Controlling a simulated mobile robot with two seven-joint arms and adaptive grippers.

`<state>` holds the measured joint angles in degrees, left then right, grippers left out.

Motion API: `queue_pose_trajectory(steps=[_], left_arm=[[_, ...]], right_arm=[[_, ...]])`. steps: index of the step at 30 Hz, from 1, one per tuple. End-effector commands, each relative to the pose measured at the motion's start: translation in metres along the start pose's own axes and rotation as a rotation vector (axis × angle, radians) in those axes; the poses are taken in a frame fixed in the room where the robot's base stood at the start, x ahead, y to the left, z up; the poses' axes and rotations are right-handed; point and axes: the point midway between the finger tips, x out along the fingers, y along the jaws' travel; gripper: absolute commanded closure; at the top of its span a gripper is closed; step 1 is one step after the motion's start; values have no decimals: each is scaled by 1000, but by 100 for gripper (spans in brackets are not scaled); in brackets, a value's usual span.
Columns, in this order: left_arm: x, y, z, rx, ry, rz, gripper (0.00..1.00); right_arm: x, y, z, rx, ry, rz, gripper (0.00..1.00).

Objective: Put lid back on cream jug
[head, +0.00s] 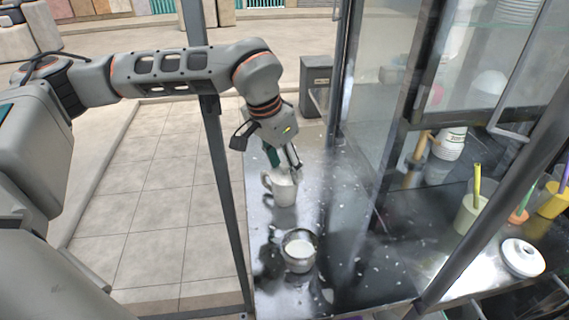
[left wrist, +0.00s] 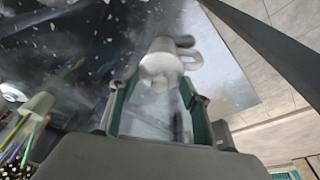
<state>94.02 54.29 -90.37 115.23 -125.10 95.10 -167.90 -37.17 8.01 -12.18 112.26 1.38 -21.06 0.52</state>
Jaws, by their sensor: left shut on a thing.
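The white cream jug (head: 284,192) stands upright on the dark speckled counter, its handle on the left in the head view. My left gripper (head: 283,161) is directly above it, pointing down. In the left wrist view its two green-padded fingers (left wrist: 158,85) are spread around a pale round lid with a small knob (left wrist: 159,82), and I take them as shut on this lid. The jug's handle (left wrist: 192,58) shows beyond it. Lid and jug overlap in both views, so I cannot tell whether the lid touches the rim. My right gripper is not in view.
A white round dish or lid (head: 522,257) and cups with straws (head: 471,208) are at the right. A dark metal post (head: 222,190) rises left of the counter; glass panels stand right.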

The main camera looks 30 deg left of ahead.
Motion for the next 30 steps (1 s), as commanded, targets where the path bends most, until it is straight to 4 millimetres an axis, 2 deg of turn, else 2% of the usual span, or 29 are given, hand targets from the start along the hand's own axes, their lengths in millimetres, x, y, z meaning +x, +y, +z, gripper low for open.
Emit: queue_pose_trajectory(steps=[12,13,15,22,23,24,25,30], left_arm=[[0,0,0,0,0,0,71],[0,0,0,0,0,0,48],[0,0,0,0,0,0,34],[0,0,0,0,0,0,34],[0,0,0,0,0,0,31],[0,0,0,0,0,0,21],[0,0,0,0,0,0,17],[0,0,0,0,0,0,17]], right_arm=[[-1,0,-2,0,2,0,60],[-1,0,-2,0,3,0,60],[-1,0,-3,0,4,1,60],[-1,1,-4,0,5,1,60],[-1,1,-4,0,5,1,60],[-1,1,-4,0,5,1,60],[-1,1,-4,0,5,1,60],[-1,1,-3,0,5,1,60]])
